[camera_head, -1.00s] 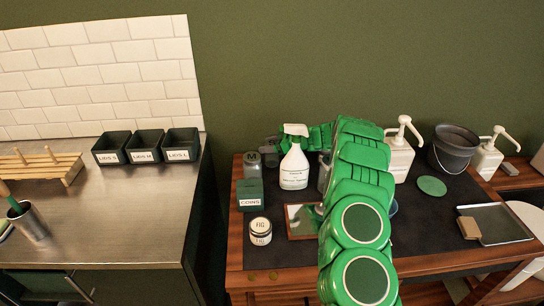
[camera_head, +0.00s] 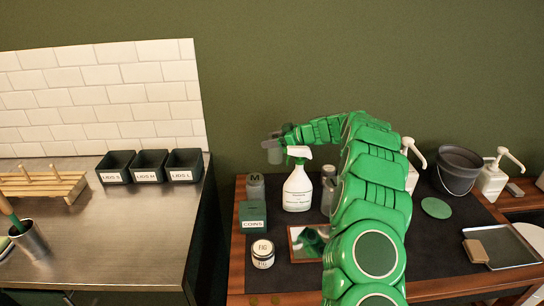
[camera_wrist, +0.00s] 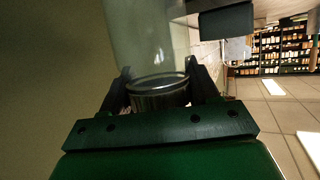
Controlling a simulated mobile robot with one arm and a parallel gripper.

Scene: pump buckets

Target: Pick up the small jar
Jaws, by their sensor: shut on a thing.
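My gripper (camera_head: 276,143) is shut on a small jar (camera_head: 272,154), above the back of the dark table mat and left of the spray bottle's nozzle. In the head view the jar looks grey and small. In the wrist view the jar (camera_wrist: 150,45) is clear glass with a metal rim, between the two fingers of my gripper (camera_wrist: 160,92). Its far end runs out of the frame. A grey jar marked M (camera_head: 256,187) stands on the mat below. Another greyish jar (camera_head: 328,190) is partly hidden by my arm.
A white spray bottle (camera_head: 297,190), a green COINS box (camera_head: 253,215) and a white FIG jar (camera_head: 263,254) stand close together. Pump bottles (camera_head: 493,180) and a bucket (camera_head: 457,172) are at right. Labelled lid bins (camera_head: 150,167) sit on the left steel counter (camera_head: 120,230).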

